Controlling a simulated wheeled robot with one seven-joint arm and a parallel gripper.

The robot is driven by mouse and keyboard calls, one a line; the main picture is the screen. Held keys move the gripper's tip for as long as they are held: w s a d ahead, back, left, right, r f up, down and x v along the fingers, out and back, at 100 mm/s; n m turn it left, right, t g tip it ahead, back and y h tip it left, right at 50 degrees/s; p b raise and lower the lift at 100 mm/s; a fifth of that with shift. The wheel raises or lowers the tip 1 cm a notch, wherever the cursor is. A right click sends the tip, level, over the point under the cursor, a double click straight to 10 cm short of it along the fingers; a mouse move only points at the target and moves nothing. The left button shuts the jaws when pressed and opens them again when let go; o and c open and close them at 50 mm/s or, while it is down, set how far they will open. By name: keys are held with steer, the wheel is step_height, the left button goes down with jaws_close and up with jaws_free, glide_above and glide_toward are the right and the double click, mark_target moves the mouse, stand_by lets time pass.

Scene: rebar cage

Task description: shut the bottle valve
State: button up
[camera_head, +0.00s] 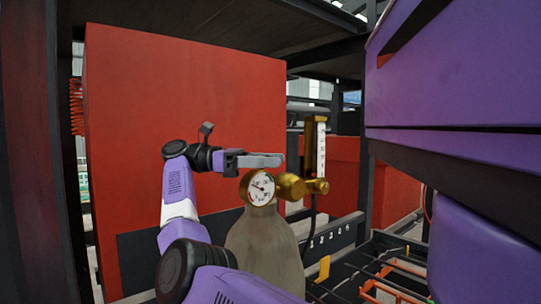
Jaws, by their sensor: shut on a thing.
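The grey gas bottle (265,250) stands upright in the lower middle of the head view. At its neck sit a round white-faced gauge (258,188) and a brass regulator (291,187), with an upright flow tube (320,150) to the right. My gripper (264,160) reaches in from the left, its pale fingers level just above the gauge at the bottle's top. The fingers are closed at the bottle valve, which they and the gauge hide; no clear view of the handle shows.
A large red panel (180,90) stands behind my arm. A purple machine body (460,110) fills the right side. A black rack with orange bars (395,285) lies low at the right. Dark posts and beams frame the space.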

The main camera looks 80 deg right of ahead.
stand_by(0.4)
steer(key=o, duration=1.4)
steer(key=shift+c, duration=0.2)
steer(key=shift+f+b, duration=0.15)
steer(key=shift+b, duration=0.15)
